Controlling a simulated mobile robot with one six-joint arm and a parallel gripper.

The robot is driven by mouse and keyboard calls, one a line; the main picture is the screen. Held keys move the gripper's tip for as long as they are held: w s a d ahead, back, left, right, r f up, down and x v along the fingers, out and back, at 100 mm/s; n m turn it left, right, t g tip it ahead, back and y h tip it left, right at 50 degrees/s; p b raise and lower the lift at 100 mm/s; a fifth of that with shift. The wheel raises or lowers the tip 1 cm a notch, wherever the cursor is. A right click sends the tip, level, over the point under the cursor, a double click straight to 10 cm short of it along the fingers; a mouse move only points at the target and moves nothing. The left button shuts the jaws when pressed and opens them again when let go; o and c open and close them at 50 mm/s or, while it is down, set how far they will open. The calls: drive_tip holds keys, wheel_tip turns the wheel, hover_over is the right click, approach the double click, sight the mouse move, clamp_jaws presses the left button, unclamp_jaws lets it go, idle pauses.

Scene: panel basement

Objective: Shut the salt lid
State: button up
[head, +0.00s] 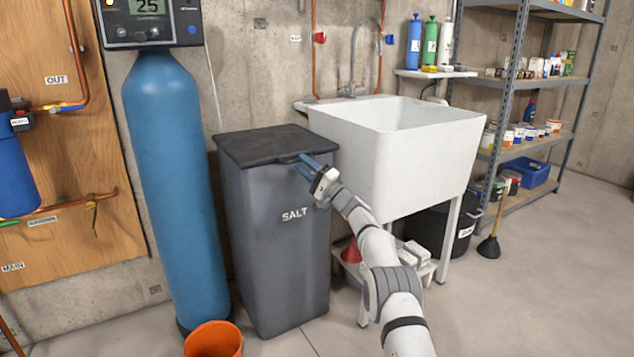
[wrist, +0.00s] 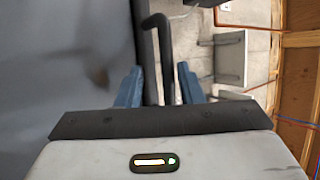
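The salt bin (head: 280,240) is a tall grey container marked SALT, standing between the blue tank and the white sink. Its black lid (head: 270,146) lies flat across the top in the head view, with no clear gap at the rim. My gripper (head: 306,164) is at the lid's front right edge, its blue fingers pointing at the bin. In the wrist view my gripper (wrist: 158,76) has its fingers apart, with a dark bent handle (wrist: 157,35) in line between them. Space shows beside the handle, and I cannot tell whether a finger touches it.
The white sink (head: 400,140) stands close on the bin's right. A blue tank (head: 172,180) stands on its left, with an orange bucket (head: 213,340) at its foot. A plunger (head: 490,245) stands near the shelving (head: 515,90). The floor at the right is clear.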

drive_tip(key=p+v, duration=0.1)
drive_tip(key=v, duration=0.5)
idle(0.3)
